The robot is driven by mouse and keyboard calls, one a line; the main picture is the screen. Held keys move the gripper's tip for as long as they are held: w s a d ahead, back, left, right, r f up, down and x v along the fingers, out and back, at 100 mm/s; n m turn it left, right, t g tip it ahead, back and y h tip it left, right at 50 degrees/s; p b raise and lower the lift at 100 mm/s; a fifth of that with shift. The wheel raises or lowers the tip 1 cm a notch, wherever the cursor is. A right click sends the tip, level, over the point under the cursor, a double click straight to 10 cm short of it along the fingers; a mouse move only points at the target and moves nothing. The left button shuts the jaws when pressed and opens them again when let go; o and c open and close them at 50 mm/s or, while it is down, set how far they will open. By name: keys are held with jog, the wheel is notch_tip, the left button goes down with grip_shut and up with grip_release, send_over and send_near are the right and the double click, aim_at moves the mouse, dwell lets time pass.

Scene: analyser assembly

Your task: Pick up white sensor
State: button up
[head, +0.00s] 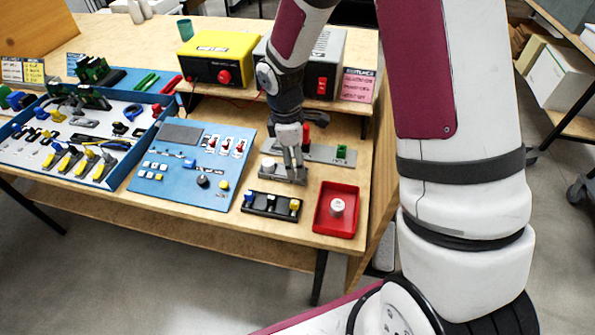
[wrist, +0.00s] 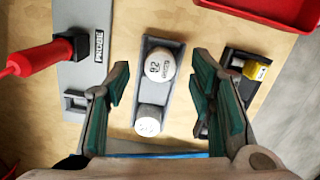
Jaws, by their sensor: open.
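My gripper (head: 292,168) points down over a small grey holder (head: 268,172) on the wooden table. In the wrist view its green-padded fingers (wrist: 159,75) are open, one on each side of the holder (wrist: 166,96). Two round-topped pieces stand in the holder. The upper one is a white sensor (wrist: 160,64) with dark print on its top, between the fingertips with gaps on both sides. The lower one is a greyer, speckled piece (wrist: 149,119). In the head view my gripper largely hides both. Another white cylinder (head: 337,206) stands in a red tray (head: 323,226).
A black holder (head: 263,207) with coloured pieces is beside the grey holder. A grey plate with a red probe (wrist: 34,59) lies on its other side. A blue panel (head: 165,200), parts case (head: 104,183), yellow box (head: 219,50) and grey box (head: 334,45) occupy the table.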

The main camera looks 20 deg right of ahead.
jog(key=shift+d+f, duration=0.1)
jog(key=shift+f, duration=0.8)
jog(key=c, duration=1)
jog(key=shift+c, duration=0.2)
jog(key=shift+r, duration=0.1)
jog(key=shift+r, duration=0.55)
notch_tip(320, 180, up, 2)
jog(key=shift+r, duration=0.15)
jog(key=s+a+r, duration=0.1)
jog(key=s+a, duration=0.7)
jog(key=s, duration=0.5)
jog(key=shift+s+a+r, duration=0.2)
jog(key=shift+s, duration=0.2)
